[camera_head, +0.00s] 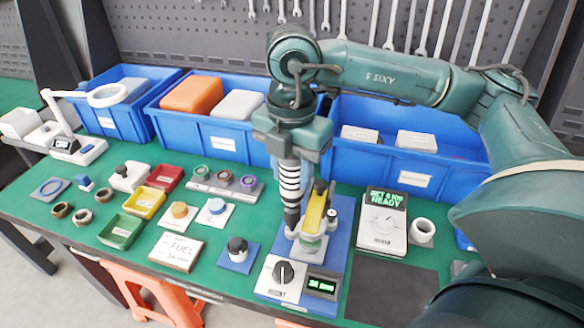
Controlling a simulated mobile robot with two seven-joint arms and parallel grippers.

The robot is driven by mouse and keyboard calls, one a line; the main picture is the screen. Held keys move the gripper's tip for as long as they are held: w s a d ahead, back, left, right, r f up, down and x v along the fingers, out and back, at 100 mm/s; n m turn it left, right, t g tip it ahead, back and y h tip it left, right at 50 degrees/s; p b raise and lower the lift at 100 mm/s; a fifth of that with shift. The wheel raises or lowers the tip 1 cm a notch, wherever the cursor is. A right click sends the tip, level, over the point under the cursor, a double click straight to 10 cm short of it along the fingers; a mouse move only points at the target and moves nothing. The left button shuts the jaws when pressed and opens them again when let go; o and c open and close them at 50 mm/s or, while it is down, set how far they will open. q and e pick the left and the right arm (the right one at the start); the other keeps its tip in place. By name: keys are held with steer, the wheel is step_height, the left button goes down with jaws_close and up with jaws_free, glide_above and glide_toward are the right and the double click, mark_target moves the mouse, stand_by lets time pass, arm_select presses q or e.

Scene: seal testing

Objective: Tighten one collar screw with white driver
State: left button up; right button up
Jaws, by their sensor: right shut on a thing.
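My right gripper (289,158) is shut on the white driver (289,182), a white handle with black bands and a dark lower end. The driver stands nearly upright, its lower end at the left side of the test fixture (337,222). The fixture is a blue base with a yellow lever (314,212) and a greenish round collar part (311,243) below it. I cannot make out the screws or whether the driver tip touches one. My left gripper is out of view.
A white box with a black knob (283,272) and a lit display stands at the fixture's front. A torque unit (381,222) stands to its right. Blue bins (228,139) line the back. Small trays, rings and caps cover the left. A dark mat (390,292) lies bare at front right.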

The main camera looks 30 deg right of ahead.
steer(key=shift+f+b, duration=0.9)
steer(key=shift+f, duration=0.05)
stand_by(0.5)
steer(key=shift+f+b, duration=0.35)
steer(key=shift+b, duration=0.4)
stand_by(1.9)
steer(key=shift+f, duration=0.1)
stand_by(0.5)
steer(key=shift+f+b, duration=0.3)
steer(key=shift+b, duration=0.3)
stand_by(1.1)
steer(key=shift+r, duration=0.1)
